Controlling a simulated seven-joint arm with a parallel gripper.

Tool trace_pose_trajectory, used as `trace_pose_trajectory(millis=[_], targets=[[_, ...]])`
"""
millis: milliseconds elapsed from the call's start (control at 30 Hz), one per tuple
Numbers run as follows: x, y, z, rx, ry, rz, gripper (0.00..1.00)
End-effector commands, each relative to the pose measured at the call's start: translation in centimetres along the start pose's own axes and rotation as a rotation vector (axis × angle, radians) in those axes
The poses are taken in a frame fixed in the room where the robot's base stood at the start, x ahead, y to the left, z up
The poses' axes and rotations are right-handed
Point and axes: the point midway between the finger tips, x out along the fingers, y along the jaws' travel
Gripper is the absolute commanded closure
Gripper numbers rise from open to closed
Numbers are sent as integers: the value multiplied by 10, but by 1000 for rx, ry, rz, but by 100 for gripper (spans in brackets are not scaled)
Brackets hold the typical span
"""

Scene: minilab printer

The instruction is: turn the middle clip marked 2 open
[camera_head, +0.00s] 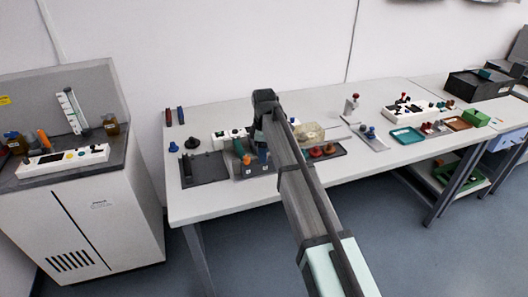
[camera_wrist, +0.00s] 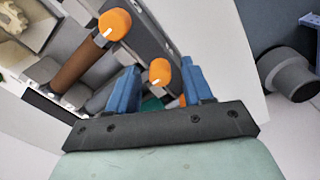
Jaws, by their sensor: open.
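In the wrist view, my gripper (camera_wrist: 161,66) has two blue fingers set apart, with an orange rounded end (camera_wrist: 159,70) with a white mark showing between them. Part of a teal piece (camera_wrist: 152,104) shows below this orange end. A second orange-ended lever (camera_wrist: 77,66) with a brown shaft lies to the upper left, outside the fingers. I cannot read a number on either, so I cannot tell which is clip 2. Whether the fingers touch the orange end is unclear. In the head view, my gripper (camera_head: 262,160) is low over the table, beside an orange-brown piece (camera_head: 247,159).
The white table (camera_head: 220,202) has a dark tray (camera_head: 206,170) left of my gripper and red knobs (camera_head: 322,151) to its right. A dark round knob (camera_head: 192,143) stands behind the tray. A dark cylinder (camera_wrist: 291,76) shows at the wrist view's right. The table's front strip is clear.

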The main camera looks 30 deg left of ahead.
Motion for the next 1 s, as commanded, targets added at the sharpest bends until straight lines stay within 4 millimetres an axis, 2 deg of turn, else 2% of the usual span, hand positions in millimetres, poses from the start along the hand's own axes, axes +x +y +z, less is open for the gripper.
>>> trace_pose_trajectory(millis=[67,567,1000], targets=[[0,0,0,0,0,0,51],[0,0,0,0,0,0,99],[0,0,0,71,-1,0,100]])
